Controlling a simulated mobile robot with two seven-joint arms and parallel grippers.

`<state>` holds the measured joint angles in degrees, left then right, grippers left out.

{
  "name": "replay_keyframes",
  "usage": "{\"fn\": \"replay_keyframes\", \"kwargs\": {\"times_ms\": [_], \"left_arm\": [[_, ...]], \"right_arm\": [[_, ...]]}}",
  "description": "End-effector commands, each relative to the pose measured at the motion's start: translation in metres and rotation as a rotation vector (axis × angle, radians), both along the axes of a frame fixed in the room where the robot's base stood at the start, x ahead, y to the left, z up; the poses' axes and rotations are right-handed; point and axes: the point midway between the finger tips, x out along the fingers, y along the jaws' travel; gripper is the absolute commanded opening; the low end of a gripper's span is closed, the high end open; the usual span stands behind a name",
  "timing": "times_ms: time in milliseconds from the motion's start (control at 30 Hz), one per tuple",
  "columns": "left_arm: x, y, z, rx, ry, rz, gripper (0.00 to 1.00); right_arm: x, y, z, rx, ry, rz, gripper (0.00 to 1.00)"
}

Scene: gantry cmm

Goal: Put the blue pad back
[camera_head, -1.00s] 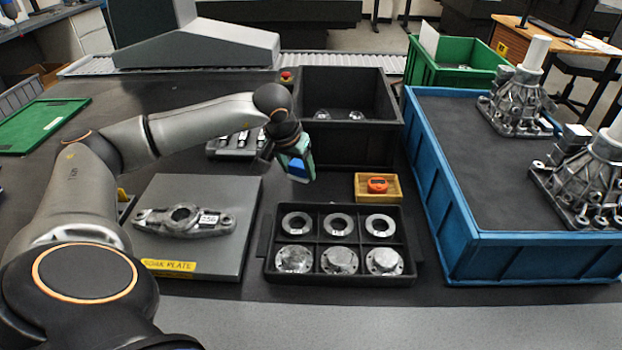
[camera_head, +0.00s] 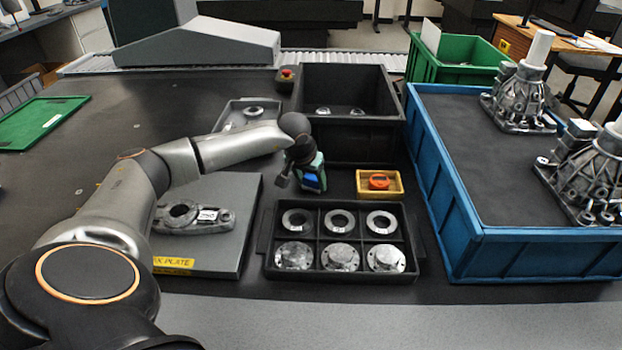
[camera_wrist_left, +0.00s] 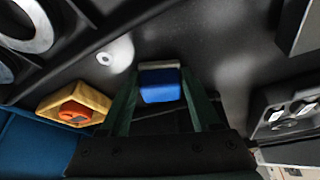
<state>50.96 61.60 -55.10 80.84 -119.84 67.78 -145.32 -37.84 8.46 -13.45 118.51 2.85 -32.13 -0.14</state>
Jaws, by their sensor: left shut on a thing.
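The blue pad (camera_head: 313,181) is in my left gripper (camera_head: 314,184), behind the black six-compartment tray (camera_head: 342,278) and left of the small yellow box (camera_head: 393,190). In the left wrist view the pad (camera_wrist_left: 160,86) is a blue block with a pale strip along its far edge. It sits between the two green fingers of the gripper (camera_wrist_left: 161,92), which is shut on it. The pad appears to be held above the dark table; its exact height is unclear. My right gripper is not in view.
The yellow box holds an orange item (camera_head: 379,182). A black bin (camera_head: 350,140) stands behind the gripper, and a large blue bin (camera_head: 470,235) with castings stands right. A grey work plate (camera_head: 240,225) with a metal part lies left, partly under my arm. A pale disc (camera_wrist_left: 115,54) shows near the pad.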

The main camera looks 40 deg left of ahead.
Motion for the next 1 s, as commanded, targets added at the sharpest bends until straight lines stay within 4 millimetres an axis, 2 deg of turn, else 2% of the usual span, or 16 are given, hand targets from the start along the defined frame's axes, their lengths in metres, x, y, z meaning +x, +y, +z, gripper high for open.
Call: {"fn": "replay_keyframes", "kwargs": {"times_ms": [167, 200, 467, 767, 867, 1000], "left_arm": [[0.000, 0.000, -0.003, 0.000, 0.000, 0.000, 0.19], [0.000, 0.000, -0.004, 0.000, 0.000, 0.000, 0.65], [0.000, 0.000, -0.003, 0.000, 0.001, 0.000, 0.94], [0.000, 0.000, 0.001, 0.000, 0.000, 0.000, 0.94], [-0.003, -0.001, 0.011, 0.000, -0.002, -0.001, 0.94], [-0.013, -0.003, 0.037, 0.002, -0.004, -0.001, 0.94]], "right_arm": [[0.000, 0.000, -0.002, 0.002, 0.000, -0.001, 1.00], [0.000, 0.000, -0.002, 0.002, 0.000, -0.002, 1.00], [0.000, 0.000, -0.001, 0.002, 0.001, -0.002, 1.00], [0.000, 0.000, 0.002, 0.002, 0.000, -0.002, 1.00], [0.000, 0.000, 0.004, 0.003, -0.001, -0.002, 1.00], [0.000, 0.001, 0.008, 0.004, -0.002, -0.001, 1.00]]}}
